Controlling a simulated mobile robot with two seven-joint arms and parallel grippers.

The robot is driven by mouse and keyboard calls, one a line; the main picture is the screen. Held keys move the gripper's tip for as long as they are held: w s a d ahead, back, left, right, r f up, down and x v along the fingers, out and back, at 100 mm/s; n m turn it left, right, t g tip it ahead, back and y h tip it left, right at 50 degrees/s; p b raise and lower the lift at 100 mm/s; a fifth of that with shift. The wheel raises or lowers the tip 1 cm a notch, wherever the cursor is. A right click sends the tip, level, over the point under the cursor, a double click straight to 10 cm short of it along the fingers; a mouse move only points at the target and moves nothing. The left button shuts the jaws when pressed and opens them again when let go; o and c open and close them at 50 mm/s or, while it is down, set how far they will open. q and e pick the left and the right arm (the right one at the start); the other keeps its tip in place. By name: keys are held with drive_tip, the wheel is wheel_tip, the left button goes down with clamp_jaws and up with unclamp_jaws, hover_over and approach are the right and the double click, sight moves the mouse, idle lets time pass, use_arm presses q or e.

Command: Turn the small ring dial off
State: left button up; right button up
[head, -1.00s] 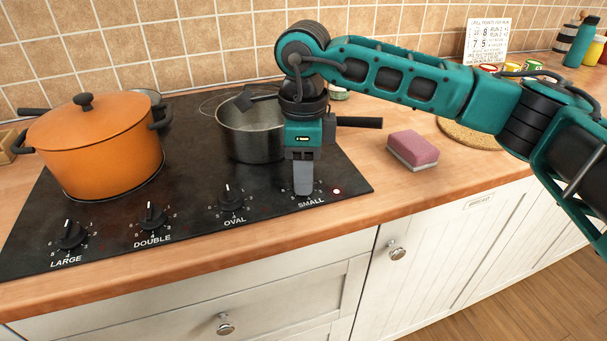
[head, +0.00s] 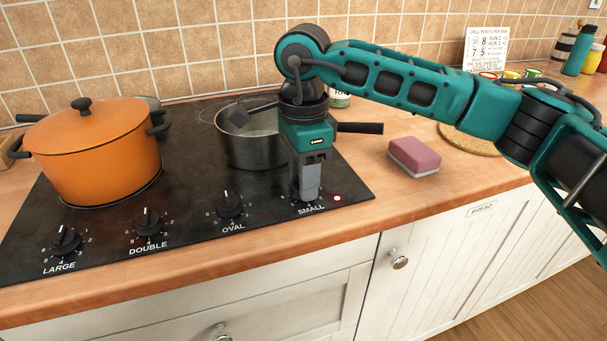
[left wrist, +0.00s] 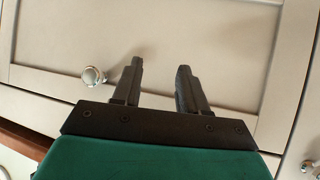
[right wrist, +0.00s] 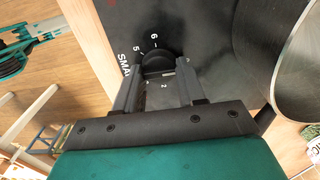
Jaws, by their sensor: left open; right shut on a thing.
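The small ring dial (right wrist: 158,62) is a black knob on the hob panel. The fingers are shut on the dial. A red light (head: 337,198) shows just right of the dial. My left gripper (left wrist: 158,75) is open and empty in front of a pale cabinet front, out of the head view.
The oval (head: 230,205), double (head: 149,222) and large (head: 66,241) dials line the hob's front edge. A steel saucepan (head: 248,150) stands close behind my right gripper. An orange pot (head: 95,160) is at the left. A pink sponge (head: 415,155) lies right of the hob.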

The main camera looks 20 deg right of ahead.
use_arm(q)
drive_tip(key=shift+s+f, duration=0.1)
use_arm(e)
drive_tip(key=o, duration=1.1)
drive_tip(key=shift+c, duration=0.2)
use_arm(q)
drive_tip(key=shift+s+a+r+p, duration=0.25)
drive_tip(key=shift+p, duration=0.55)
use_arm(e)
wheel_tip(320, 180, up, 13)
